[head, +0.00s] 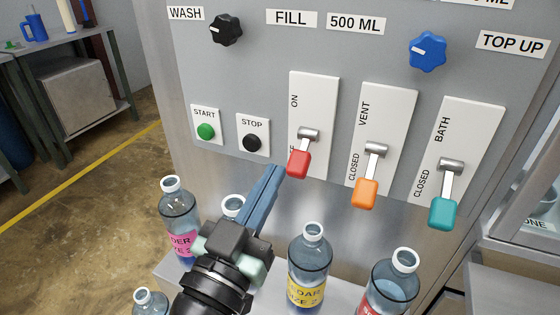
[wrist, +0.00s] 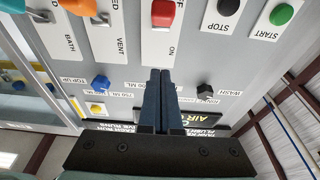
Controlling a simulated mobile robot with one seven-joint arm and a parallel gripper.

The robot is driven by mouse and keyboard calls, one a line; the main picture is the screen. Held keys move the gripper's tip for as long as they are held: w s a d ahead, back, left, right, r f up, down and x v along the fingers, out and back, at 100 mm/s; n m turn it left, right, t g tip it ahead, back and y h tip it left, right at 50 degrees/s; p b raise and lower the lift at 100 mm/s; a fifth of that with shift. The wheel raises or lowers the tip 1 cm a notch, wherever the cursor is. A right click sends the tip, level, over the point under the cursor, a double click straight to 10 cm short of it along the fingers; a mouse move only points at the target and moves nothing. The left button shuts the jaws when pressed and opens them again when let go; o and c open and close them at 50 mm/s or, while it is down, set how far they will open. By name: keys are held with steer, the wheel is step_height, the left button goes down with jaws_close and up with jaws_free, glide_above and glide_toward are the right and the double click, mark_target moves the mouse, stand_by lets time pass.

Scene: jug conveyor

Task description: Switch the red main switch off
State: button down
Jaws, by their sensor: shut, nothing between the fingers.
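The red main switch (head: 298,163) is a lever on a white plate marked ON at the top. Its red handle points down, at the lower end of the plate, where a lower label is mostly hidden behind it. It also shows at the top of the wrist view (wrist: 162,14). My gripper (head: 275,172) is shut and empty, its blue fingertips just left of and slightly below the red handle. I cannot tell whether they touch it. The shut fingers also show in the wrist view (wrist: 163,74).
To the right are an orange VENT lever (head: 366,193) and a teal BATH lever (head: 443,211), both down. Left are a green START button (head: 206,131) and a black STOP button (head: 252,142). Several bottles stand below, including a yellow-labelled one (head: 308,267) beside my gripper.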

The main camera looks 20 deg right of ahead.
steer(key=v, duration=0.5)
steer(key=shift+f+b, duration=0.35)
steer(key=w+a+r+n+t+y, duration=0.1)
steer(key=w+r+t+y, duration=0.25)
steer(key=r, duration=0.35)
steer(key=s+a+r+n+t+y, duration=0.2)
steer(key=r+n+t+y, duration=0.15)
steer(key=r, duration=0.45)
steer(key=s+a+r+n+t+y, duration=0.2)
steer(key=a+r+y, duration=0.15)
steer(key=r, duration=0.35)
steer(key=s+a+r+n+t+y, duration=0.2)
steer(key=r+t+y, duration=0.15)
steer(key=r, duration=0.45)
step_height(320, 180, up, 27)
steer(key=p, duration=2.7)
steer(key=shift+s+r+y, duration=0.2)
steer(key=shift+y, duration=0.2)
steer(key=shift+n, duration=0.25)
